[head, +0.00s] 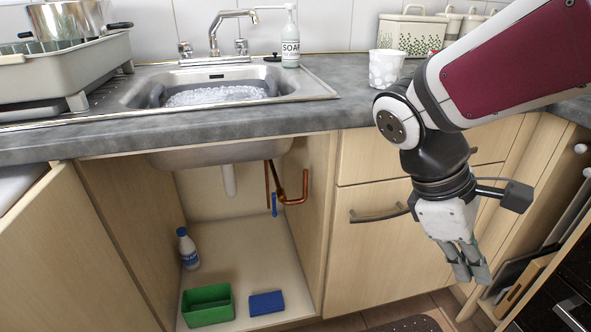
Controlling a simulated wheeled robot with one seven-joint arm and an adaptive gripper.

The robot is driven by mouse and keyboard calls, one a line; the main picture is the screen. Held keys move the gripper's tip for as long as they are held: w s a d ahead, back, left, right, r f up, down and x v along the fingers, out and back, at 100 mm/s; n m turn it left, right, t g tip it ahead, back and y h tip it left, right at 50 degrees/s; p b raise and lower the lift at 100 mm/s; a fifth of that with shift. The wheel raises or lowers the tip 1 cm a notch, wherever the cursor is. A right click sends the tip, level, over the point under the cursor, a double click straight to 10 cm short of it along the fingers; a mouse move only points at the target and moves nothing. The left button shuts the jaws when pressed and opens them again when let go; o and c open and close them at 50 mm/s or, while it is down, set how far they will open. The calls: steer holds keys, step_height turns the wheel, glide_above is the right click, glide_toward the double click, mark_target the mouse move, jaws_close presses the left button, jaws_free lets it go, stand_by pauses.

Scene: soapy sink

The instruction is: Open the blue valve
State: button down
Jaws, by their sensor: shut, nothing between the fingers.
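The blue valve (274,204) is a small narrow blue handle below the sink, on a copper pipe (296,200) at the back right of the open cabinet. The handle hangs roughly vertical. My gripper (474,283) is shut and empty, pointing down in front of the wooden drawers, to the right of the cabinet opening and well apart from the valve.
The open cabinet holds a white bottle with a blue cap (187,249), a green tub (208,305) and a blue sponge (266,303) on its floor. The cabinet's right wall (319,215) stands between my gripper and the valve. A drawer handle (379,214) sticks out beside my arm.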

mark_target(274, 206)
steer(key=w+a+f+n+t+h+p, duration=0.35)
steer(key=w+a+n, duration=0.25)
steer(key=w+n, duration=0.3)
steer(key=w+a+f+n+t+h+p, duration=0.35)
steer(key=w+a+n, duration=0.25)
steer(key=w+n, duration=0.35)
steer(key=w+a+f+n+t+y+p, duration=0.1)
steer(key=a+f+n+t+y+p, duration=0.3)
steer(key=a+f+n+t+y, duration=0.3)
steer(key=a+f+n+t, duration=0.5)
steer(key=a+f+n, duration=0.4)
steer(key=a+n, duration=0.4)
steer(key=shift+w+f+n, duration=0.25)
steer(key=shift+f+n, duration=0.15)
steer(key=shift+n, duration=0.35)
steer(key=shift+d, duration=0.1)
steer(key=w+a+b+x, duration=0.1)
steer(key=a+b+x, duration=0.2)
steer(key=x, duration=0.9)
steer(key=shift+w+d, duration=0.15)
steer(key=shift+w, duration=0.2)
